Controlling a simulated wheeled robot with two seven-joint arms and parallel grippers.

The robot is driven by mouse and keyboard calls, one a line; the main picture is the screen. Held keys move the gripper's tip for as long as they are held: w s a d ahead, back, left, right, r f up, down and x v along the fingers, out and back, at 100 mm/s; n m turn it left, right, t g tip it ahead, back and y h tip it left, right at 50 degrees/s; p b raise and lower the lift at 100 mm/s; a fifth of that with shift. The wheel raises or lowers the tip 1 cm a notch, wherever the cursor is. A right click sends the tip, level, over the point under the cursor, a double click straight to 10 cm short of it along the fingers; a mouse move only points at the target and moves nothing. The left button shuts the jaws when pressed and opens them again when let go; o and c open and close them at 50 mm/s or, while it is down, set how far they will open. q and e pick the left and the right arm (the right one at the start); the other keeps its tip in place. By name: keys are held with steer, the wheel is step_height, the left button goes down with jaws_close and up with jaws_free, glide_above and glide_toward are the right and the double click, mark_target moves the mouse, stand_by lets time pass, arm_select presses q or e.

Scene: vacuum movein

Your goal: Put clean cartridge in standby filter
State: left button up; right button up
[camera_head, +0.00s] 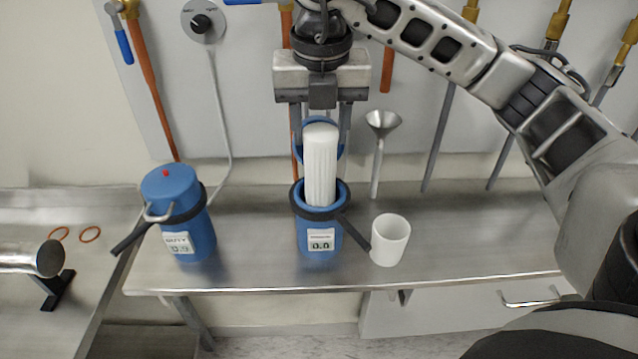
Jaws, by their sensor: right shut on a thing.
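My right gripper (321,147) hangs down from above with one finger on each side of a white ribbed cartridge (321,175) and is shut on it. The cartridge is upright, its lower end inside the open top of the middle blue filter housing (310,236), whose display reads 0.0. Much of the cartridge still shows above the rim; how deep its lower end sits is hidden. A blue ring shows behind the cartridge's top, between the fingers. The duty filter (190,243) stands to the left with its blue lid on. My left gripper is not in view.
The housings stand on a steel bench (470,245). A white cup (390,240) stands just right of the middle housing, near its black handle (353,232). A funnel (382,124) is behind. Two orange rings (90,234) lie at left. The bench's right side is clear.

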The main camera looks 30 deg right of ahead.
mark_target(320, 151)
step_height(320, 151, down, 4)
steer(key=shift+f+p, duration=0.1)
steer(key=shift+p, duration=0.25)
step_height(320, 151, down, 4)
steer(key=shift+f, duration=0.1)
steer(key=shift+f, duration=0.25)
steer(key=o, duration=1.3)
steer(key=shift+r, duration=0.1)
steer(key=shift+r, duration=0.15)
